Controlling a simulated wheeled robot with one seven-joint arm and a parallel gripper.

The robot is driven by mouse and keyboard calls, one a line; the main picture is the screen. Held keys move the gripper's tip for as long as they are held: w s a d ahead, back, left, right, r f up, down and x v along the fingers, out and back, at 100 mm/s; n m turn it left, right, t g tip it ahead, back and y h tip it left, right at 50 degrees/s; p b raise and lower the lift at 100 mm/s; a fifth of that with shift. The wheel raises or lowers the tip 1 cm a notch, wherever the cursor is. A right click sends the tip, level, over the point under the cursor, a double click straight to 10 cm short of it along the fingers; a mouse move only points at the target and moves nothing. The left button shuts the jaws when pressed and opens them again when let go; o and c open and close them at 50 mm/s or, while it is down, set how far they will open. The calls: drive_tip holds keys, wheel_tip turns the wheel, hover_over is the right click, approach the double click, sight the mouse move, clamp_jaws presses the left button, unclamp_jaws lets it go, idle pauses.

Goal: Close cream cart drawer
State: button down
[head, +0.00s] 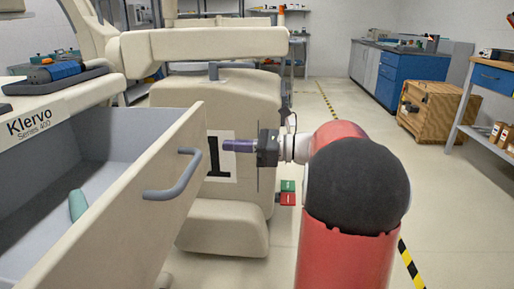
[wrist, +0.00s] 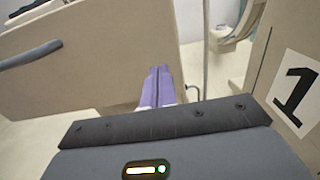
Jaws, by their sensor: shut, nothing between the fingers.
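The cream cart's drawer (head: 130,185) is pulled well open at the left of the head view, showing its grey inside. A grey bar handle (head: 176,178) is on its front. A green object (head: 77,205) lies inside. The drawer front also shows in the wrist view (wrist: 100,65), with its handle (wrist: 28,55) at the left edge. My gripper (head: 226,145) is right of the drawer front, its purple fingers pointing left. In the wrist view the fingers (wrist: 158,72) are together, empty, and overlap the drawer front's right end. I cannot tell whether they touch it.
Another cream cart body (head: 225,215), with a number 1 label (head: 221,160), stands behind my gripper. A blue tool (head: 62,72) lies on top of the Klervo cart. A wooden crate (head: 430,112) and blue cabinets (head: 400,75) stand at right.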

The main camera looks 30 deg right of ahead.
sight(204, 144)
drive_tip(key=shift+x, duration=2.15)
drive_tip(key=shift+a, duration=0.1)
drive_tip(key=p+x, duration=0.5)
drive_tip(key=x, duration=2.3)
drive_tip(key=shift+w+a, duration=0.2)
drive_tip(key=shift+a, duration=0.05)
drive_tip(key=shift+a+r, duration=0.1)
drive_tip(key=shift+a, duration=0.05)
drive_tip(key=shift+r, duration=0.15)
